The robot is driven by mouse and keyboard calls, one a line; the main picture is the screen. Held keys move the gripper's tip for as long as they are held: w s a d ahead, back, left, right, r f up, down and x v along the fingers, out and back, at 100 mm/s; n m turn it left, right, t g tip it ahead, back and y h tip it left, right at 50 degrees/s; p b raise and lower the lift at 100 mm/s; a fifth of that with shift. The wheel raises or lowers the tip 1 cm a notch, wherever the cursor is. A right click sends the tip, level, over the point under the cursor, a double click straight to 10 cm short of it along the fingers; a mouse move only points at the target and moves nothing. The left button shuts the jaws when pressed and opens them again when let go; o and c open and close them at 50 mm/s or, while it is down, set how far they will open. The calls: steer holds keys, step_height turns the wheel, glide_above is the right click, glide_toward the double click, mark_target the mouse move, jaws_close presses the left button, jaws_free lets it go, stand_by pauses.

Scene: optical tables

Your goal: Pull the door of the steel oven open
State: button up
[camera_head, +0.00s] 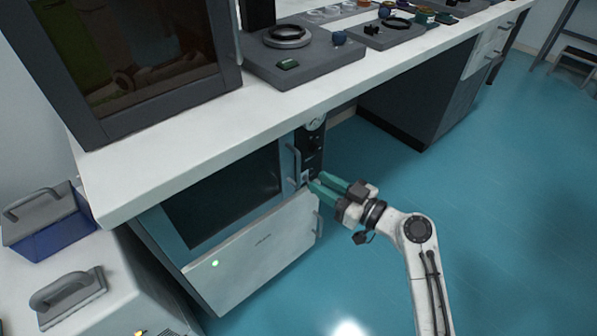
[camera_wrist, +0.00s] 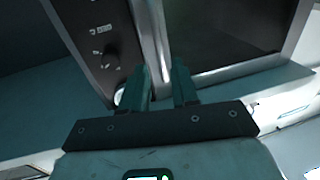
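The steel oven (camera_head: 168,226) is built in under the white bench. Its door (camera_head: 222,194) has a dark window and looks shut, with a vertical metal handle (camera_head: 292,165) at its right edge. The dark window (camera_wrist: 225,28) also shows in the wrist view, beside a pale metal strip (camera_wrist: 150,35). My gripper (camera_head: 311,182) has teal fingers and reaches to the lower end of the handle. In the wrist view the fingers (camera_wrist: 161,82) stand apart with a narrow gap.
A dark control panel (camera_head: 313,145) with a gauge is right of the door. A white lower panel (camera_head: 255,252) with its own handle is below. The bench top (camera_head: 185,128) overhangs the oven. The blue floor (camera_head: 500,200) at right is clear.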

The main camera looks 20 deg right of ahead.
mark_target(298, 185)
steer(key=x, duration=0.7)
steer(key=shift+w+a, duration=0.15)
steer(key=shift+w, duration=0.1)
jaws_close()
